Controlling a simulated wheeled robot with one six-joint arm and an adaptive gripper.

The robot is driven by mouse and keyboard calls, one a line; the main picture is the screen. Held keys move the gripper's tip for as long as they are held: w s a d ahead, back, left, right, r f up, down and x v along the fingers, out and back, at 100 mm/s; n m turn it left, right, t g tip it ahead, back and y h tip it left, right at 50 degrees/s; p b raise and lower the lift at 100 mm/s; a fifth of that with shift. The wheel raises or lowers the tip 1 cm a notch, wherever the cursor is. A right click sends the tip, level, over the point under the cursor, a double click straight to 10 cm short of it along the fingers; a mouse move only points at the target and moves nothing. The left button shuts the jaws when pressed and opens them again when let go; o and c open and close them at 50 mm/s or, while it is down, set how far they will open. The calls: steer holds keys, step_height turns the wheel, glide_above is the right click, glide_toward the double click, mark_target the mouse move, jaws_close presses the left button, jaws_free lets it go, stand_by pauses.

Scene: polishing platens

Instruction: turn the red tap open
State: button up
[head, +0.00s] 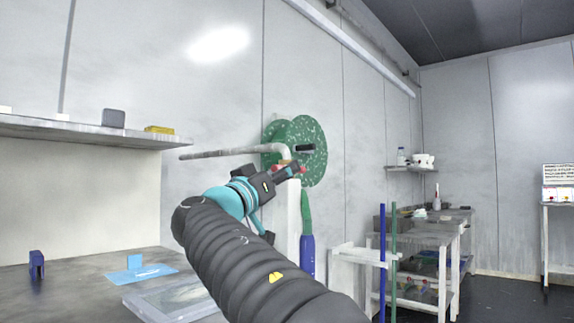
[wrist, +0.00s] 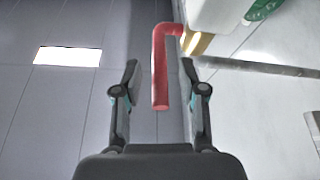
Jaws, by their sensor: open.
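The red tap is an L-shaped lever (wrist: 160,75) in the wrist view, with its long bar reaching down the picture and its bend at the top. A brass-coloured fitting (wrist: 201,43) sits beside the bend. My gripper (wrist: 158,70) is open, with one finger on each side of the red bar; a gap shows on the left, and the right finger is closer to it. Contact cannot be told. In the head view my gripper (head: 287,172) is up by the end of the pale pipe, and only small bits of red (head: 283,163) show, the rest hidden.
A pale pipe (head: 230,152) runs from the left to the tap area. A green speckled disc (head: 312,135) hangs on the wall behind. A shelf (head: 70,130) is at the left above a worktop (head: 75,300). A white post stands right beside my arm.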

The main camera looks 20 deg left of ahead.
steer(key=shift+x, duration=1.05)
jaws_close()
steer(key=shift+r+p, duration=0.1)
steer(key=shift+p, duration=0.2)
